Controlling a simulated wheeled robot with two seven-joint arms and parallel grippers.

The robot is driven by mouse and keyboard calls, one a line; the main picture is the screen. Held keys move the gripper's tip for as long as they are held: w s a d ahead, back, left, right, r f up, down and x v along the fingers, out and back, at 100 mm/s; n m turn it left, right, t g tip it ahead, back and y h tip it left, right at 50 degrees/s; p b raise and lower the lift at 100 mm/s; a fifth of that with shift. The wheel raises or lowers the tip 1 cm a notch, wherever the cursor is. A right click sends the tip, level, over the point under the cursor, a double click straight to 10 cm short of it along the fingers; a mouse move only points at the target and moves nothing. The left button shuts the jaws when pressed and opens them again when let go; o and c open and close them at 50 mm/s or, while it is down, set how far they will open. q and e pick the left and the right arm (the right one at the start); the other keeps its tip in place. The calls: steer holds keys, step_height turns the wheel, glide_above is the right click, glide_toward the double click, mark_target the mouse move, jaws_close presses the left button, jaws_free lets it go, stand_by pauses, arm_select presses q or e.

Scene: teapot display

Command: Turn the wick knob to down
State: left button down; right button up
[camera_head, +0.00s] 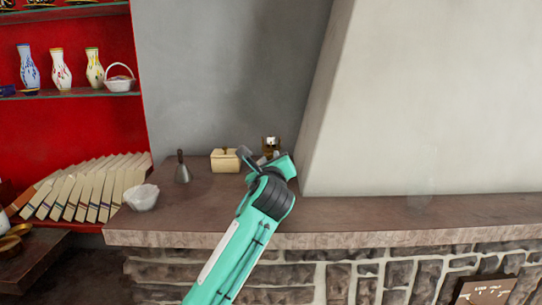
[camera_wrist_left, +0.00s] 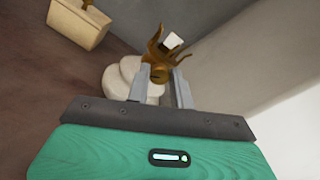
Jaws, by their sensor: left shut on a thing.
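A small lamp with a brass pronged top (camera_wrist_left: 165,50) and a pale rounded base (camera_wrist_left: 118,80) stands near the wall in the left wrist view. In the head view only its brown-and-white top (camera_head: 271,143) shows above my arm. A round brass wick knob (camera_wrist_left: 159,74) sits on the lamp's near side. My left gripper (camera_wrist_left: 160,80) has one finger on each side of the knob and is shut on it. In the head view the left gripper (camera_head: 266,160) is at the lamp, partly hidden by its own wrist. My right gripper is in neither view.
A cream box (camera_head: 225,161) with a brass knob stands just left of the lamp. Further left are a grey bell (camera_head: 182,170) and a white bowl (camera_head: 142,197). The stone ledge (camera_head: 350,211) is mostly clear to the right, with a faint glass (camera_head: 420,184).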

arm_select(q)
steer(key=shift+n, duration=0.5)
steer(key=c, duration=1.2)
jaws_free()
steer(key=shift+c, duration=0.2)
